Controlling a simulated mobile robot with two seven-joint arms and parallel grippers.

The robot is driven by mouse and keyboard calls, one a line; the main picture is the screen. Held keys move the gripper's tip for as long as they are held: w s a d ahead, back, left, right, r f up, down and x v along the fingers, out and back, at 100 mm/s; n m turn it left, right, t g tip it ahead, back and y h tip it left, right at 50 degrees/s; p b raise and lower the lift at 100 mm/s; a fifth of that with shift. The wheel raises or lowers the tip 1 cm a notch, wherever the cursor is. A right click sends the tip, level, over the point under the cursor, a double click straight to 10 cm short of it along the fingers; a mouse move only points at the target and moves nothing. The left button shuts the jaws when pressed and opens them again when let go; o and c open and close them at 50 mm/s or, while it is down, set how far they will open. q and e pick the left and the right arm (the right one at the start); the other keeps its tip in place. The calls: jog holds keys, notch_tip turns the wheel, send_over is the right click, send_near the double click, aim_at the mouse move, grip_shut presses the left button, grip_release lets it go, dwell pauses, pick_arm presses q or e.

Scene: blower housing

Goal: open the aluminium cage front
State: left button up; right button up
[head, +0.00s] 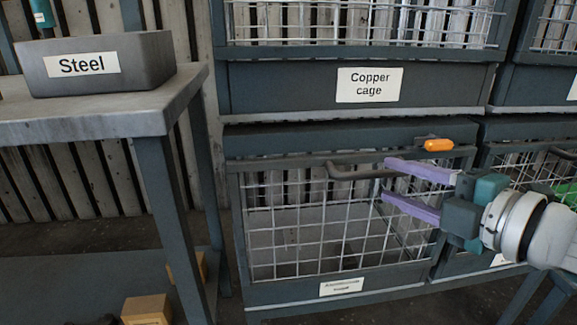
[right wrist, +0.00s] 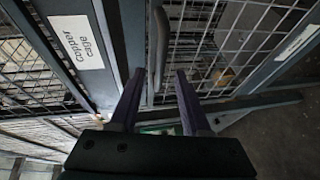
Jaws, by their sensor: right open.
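The aluminium cage front (head: 300,225) is a wire mesh panel in a dark frame on the lower cage, with a small blurred label (head: 341,286) on its bottom rail. It stands upright and looks closed. A dark bar handle (head: 350,172) runs along its top; it also shows in the right wrist view (right wrist: 158,45). An orange latch piece (head: 438,145) sits above the front's right end. My right gripper (head: 388,179) is open at the handle's right part. In the wrist view the handle lines up between its fingers (right wrist: 160,72); contact cannot be told. My left gripper is out of view.
The copper cage, with its label (head: 369,85), is directly above. A grey table (head: 90,125) with a Steel bin (head: 110,65) stands at the left. More cages stand at the right.

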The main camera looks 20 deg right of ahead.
aim_at(378, 176)
jog(key=shift+b+x, duration=0.6)
jog(key=shift+x, duration=1.9)
jog(key=shift+c, duration=0.3)
grip_shut()
